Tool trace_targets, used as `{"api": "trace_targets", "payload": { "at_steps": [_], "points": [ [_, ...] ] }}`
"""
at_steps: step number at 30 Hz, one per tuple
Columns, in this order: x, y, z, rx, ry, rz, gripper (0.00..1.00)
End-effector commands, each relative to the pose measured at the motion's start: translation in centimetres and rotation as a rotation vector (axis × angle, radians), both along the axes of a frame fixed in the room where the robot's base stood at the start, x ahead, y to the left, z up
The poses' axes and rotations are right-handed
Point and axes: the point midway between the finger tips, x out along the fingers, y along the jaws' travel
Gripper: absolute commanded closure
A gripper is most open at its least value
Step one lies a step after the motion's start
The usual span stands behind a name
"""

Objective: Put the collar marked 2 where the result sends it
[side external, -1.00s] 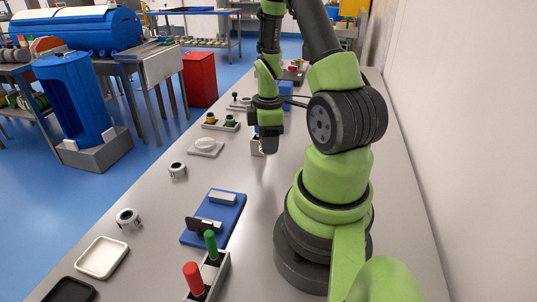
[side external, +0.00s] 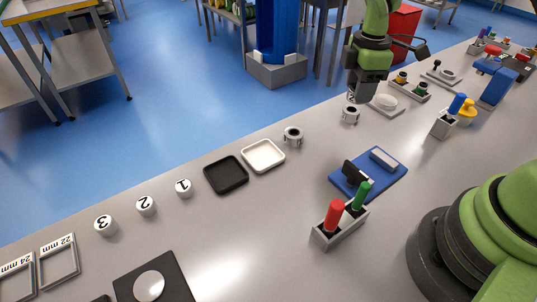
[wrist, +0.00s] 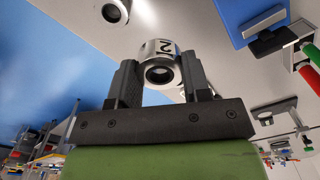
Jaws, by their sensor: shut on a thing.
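The collar marked 2 (wrist: 160,49) is a silver ring with a dark bore, seen between my fingers in the wrist view with its printed 2 showing. My gripper (wrist: 160,84) is shut on it. In the side view my gripper (side external: 352,98) points down at this collar (side external: 351,115), which is at or just above the bench; any gap is too small to tell. A second silver collar (side external: 293,136) stands apart, nearer the trays; its mark cannot be read. A red-handled plug (side external: 333,216) and a green-handled plug (side external: 361,195) stand in a grey holder (side external: 327,240).
A blue fixture (side external: 395,176) lies beside the plugs. A white tray (side external: 263,156) and black tray (side external: 226,175) lie left, then white pieces marked 1 (side external: 184,187), 2 (side external: 146,206) and 3 (side external: 105,225). Frames read 22 mm (side external: 59,261) and 24 mm (side external: 16,278). A white dish (side external: 386,104) is close right.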

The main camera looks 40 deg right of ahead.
Motion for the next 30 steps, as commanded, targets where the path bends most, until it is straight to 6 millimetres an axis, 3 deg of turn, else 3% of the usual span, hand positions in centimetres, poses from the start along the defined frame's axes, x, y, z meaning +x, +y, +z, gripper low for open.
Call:
{"api": "trace_targets", "payload": {
  "at_steps": [1, 6, 12, 18, 24, 30],
  "points": [
    [1.7, 2.9, 0.0, -0.001, -0.002, 0.086, 0.91],
    [4.5, 11.5, 0.3, 0.0, -0.003, 0.304, 0.91],
    [5.0, 18.6, 0.5, 0.003, -0.003, 0.465, 0.91],
    [4.8, 21.1, -0.2, 0.004, 0.0, 0.52, 0.91],
    [4.7, 21.2, -4.0, 0.003, 0.001, 0.522, 0.91],
    [4.8, 21.2, -6.2, 0.003, -0.003, 0.521, 0.91]
  ]
}}
